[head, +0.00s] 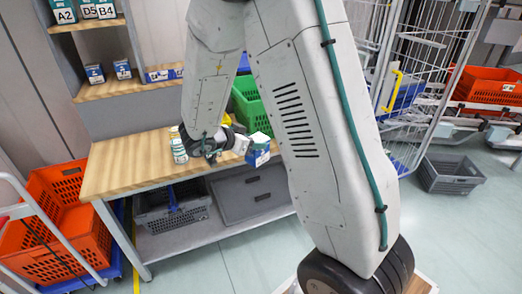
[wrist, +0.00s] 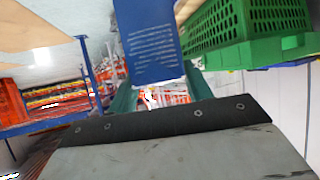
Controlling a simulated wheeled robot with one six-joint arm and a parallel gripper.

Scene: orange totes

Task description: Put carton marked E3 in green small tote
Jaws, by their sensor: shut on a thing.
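My gripper (wrist: 160,92) is shut on a blue carton (wrist: 152,28) with white print, held between its two teal fingers in the wrist view. In the head view this blue-and-white carton (head: 259,153) shows beside my gripper, above the wooden table; no E3 mark is readable. The green small tote (head: 246,104) stands behind my gripper in the head view, partly hidden by my arm. Its slotted wall (wrist: 222,22) shows at the upper right in the wrist view, to the right of the carton. The carton is apart from the tote there.
A white-and-green can (head: 178,146) stands on the wooden table (head: 125,165), left of my gripper. Shelves behind hold boxes marked A2, D5 and B4 (head: 106,9). Grey crates (head: 172,208) sit below the table. Orange totes (head: 70,210) stand at left; a wire cage (head: 415,75) is at right.

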